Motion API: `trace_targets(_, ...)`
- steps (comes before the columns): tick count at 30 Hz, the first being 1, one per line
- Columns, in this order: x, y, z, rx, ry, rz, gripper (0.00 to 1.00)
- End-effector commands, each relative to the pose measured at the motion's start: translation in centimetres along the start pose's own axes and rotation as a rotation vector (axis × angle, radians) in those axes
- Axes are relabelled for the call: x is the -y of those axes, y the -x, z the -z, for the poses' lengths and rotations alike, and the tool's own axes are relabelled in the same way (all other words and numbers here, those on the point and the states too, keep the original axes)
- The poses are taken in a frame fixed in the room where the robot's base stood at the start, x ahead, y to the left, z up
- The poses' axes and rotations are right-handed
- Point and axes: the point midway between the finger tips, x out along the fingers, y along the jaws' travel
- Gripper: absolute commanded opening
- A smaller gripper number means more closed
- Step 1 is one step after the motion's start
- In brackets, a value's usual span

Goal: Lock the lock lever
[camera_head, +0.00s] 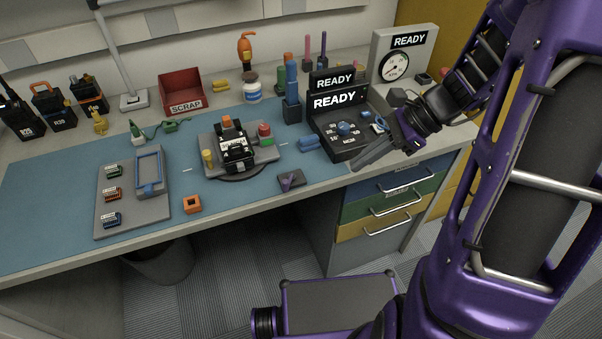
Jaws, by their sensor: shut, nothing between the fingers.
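A grey fixture plate (213,141) lies on the blue mat in the middle of the bench. A black device with white parts (236,155) sits on it on a round turntable, with an orange piece at its back. A small yellow lever-like part (208,158) stands at the plate's left, and a red knob on a green base (265,131) at its right. No part is labelled as the lock lever, and I cannot tell which it is or its position. My gripper (366,160) is shut and empty, right of the fixture, in front of the black console.
The black console (345,150) under READY signs is close to my gripper. A grey tray with a blue frame (133,202), an orange square block (192,204) and a small dark block with a purple mark (291,181) lie nearer the front. A red SCRAP bin (181,91) stands behind.

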Motion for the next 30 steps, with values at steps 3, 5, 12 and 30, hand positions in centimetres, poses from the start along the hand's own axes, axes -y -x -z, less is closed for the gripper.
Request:
trace_targets(3,0.3,-0.2,-0.2,0.045,-0.054,0.028,0.0)
trace_targets(5,0.4,-0.3,-0.3,0.057,-0.068,0.035,0.0)
trace_targets(12,0.5,-0.3,-0.4,0.064,-0.075,0.039,0.0)
trace_targets(30,0.7,-7.8,-0.7,0.064,-0.074,0.033,0.0)
